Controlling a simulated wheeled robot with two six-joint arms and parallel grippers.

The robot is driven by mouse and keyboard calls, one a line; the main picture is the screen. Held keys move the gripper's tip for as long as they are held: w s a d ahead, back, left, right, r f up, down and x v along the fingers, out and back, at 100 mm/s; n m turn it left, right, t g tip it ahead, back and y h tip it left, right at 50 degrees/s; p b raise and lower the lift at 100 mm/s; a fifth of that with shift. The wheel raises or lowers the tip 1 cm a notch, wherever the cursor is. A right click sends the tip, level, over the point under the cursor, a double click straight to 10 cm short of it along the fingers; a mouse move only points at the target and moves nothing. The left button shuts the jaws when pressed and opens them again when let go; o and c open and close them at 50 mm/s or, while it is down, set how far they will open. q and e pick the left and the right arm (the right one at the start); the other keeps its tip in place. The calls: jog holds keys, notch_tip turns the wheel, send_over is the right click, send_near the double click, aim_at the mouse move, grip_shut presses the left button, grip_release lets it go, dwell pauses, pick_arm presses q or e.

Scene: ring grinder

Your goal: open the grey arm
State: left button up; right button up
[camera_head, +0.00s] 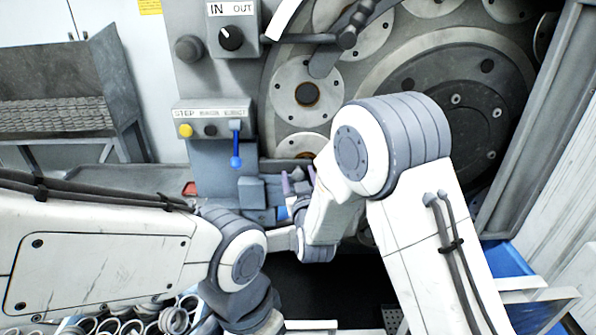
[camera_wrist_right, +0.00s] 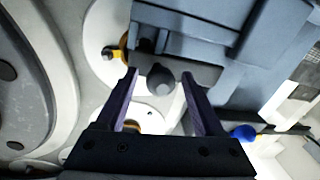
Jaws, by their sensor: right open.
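My right gripper (camera_head: 298,180) reaches to the machine's front just below the large discs. Its two purple fingers are apart, and they also show in the wrist view (camera_wrist_right: 159,73). A dark grey part with a rounded knob (camera_wrist_right: 161,79), which looks like the grey arm, lies in line with the gap between the fingertips. I cannot tell whether the fingers touch it. In the head view this part is mostly hidden by my right wrist and gripper. My left arm comes in from the left and bends down at the bottom; its gripper is out of the picture.
A blue-knobbed lever (camera_head: 236,161) hangs just left of my right gripper, under a button panel (camera_head: 212,117). A blue-grey block (camera_head: 251,192) sits beside the gripper. Several metal rings (camera_head: 174,320) lie at bottom left.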

jog(key=shift+w, duration=0.3)
grip_shut()
dwell(1.3)
